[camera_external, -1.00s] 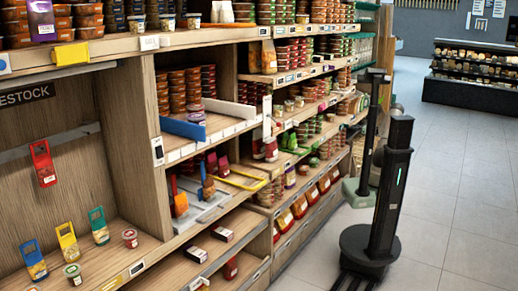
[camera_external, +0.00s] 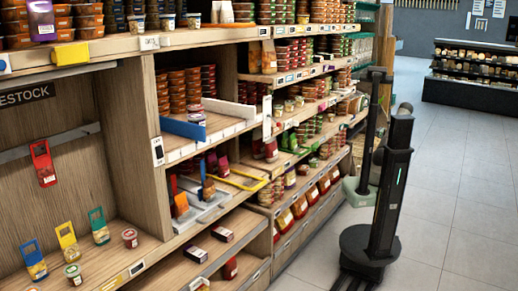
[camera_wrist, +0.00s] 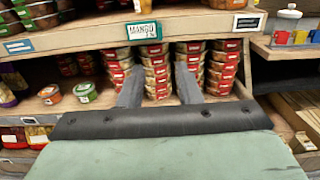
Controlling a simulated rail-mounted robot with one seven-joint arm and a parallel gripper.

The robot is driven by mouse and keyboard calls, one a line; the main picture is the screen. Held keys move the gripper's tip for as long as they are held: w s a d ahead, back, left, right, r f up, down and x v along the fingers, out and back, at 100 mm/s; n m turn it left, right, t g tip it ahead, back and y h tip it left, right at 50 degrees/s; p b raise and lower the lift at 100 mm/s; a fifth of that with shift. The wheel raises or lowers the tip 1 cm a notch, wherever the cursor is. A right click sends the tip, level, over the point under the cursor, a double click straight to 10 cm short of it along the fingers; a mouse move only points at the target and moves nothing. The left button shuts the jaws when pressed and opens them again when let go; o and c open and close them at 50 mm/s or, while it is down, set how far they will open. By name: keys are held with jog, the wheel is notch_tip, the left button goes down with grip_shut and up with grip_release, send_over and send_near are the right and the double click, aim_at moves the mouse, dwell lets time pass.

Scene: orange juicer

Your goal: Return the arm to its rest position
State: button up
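My dark arm (camera_external: 368,130) stands upright beside the shelves at the right of the external view, over a round black base. My gripper's fingers cannot be made out there. In the wrist view my gripper (camera_wrist: 159,75) shows two grey fingers spread apart, with nothing held between them. Beyond and between the fingers are stacked red-lidded tubs (camera_wrist: 155,70) on a shelf. I cannot tell the exact gap between fingertips and tubs.
A "MANGO" label (camera_wrist: 144,31) hangs on the shelf edge above the stacks. Loose tubs (camera_wrist: 84,92) stand to the left. The long product shelf (camera_external: 290,120) runs along my left. The tiled floor (camera_external: 455,180) to the right is clear, with a display unit (camera_external: 470,75) farther back.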

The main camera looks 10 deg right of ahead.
jog(key=s+a+r+n+g+h+p, duration=0.1)
jog(key=s+a+r+n+g+p, duration=0.35)
jog(key=a, duration=0.45)
jog(key=s+a+r+n+g+h+p, duration=0.25)
jog(key=s+a+n+g, duration=0.4)
jog(key=a, duration=0.35)
jog(key=s+r+n+h+p, duration=0.4)
jog(key=s+n, duration=0.4)
jog(key=s, duration=0.2)
jog(key=s+a+r+n+h+p, duration=0.1)
jog(key=s+r+n+h+p, duration=0.2)
jog(key=s+n, duration=0.4)
jog(key=s+r+h, duration=0.1)
jog(key=s+h, duration=0.1)
jog(key=s, duration=0.2)
jog(key=shift+r+n+g+h+p, duration=0.3)
jog(key=shift+r+n+h+p, duration=0.05)
jog(key=shift+n+p, duration=0.05)
jog(key=shift+s, duration=0.1)
